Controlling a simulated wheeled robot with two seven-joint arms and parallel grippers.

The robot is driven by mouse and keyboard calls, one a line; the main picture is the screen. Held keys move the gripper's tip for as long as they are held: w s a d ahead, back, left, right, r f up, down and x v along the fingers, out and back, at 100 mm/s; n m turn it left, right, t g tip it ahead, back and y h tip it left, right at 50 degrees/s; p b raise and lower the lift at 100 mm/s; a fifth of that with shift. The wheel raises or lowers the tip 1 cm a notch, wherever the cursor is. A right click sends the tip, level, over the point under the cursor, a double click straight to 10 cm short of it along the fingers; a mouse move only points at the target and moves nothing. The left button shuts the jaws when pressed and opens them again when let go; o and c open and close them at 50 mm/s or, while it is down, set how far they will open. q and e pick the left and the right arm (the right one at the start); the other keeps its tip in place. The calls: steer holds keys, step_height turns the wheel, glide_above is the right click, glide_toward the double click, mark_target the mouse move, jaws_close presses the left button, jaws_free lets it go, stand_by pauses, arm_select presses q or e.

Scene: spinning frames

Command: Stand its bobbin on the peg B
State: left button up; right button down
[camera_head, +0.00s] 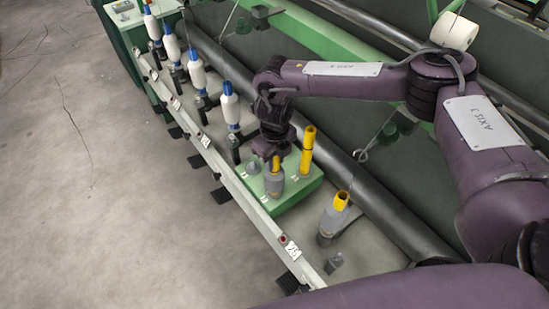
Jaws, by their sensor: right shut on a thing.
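My right gripper (274,158) points down over the green block (297,199) and is shut on the yellow top of a grey-wound bobbin (274,184). That bobbin is upright at the block's front; I cannot tell whether it rests on a peg there or hangs just above. A short grey peg (254,167) shows on the block to its left. A bare yellow tube (307,150) stands on the block to its right. Small labels on the block are too small to read, so I cannot tell which peg is B. My left gripper is out of view.
Another grey bobbin with a yellow tube (334,219) stands tilted on the machine, right of the block. A small grey piece (334,262) sits nearer. White-and-blue bobbins (230,106) line the rail to the left. A long dark roller (385,214) runs behind. The floor (90,200) is open.

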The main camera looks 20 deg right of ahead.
steer(key=c, duration=1)
jaws_free()
steer(key=shift+c, duration=0.2)
step_height(320, 180, up, 8)
steer(key=shift+f+b, duration=0.1)
steer(key=shift+b, duration=0.9)
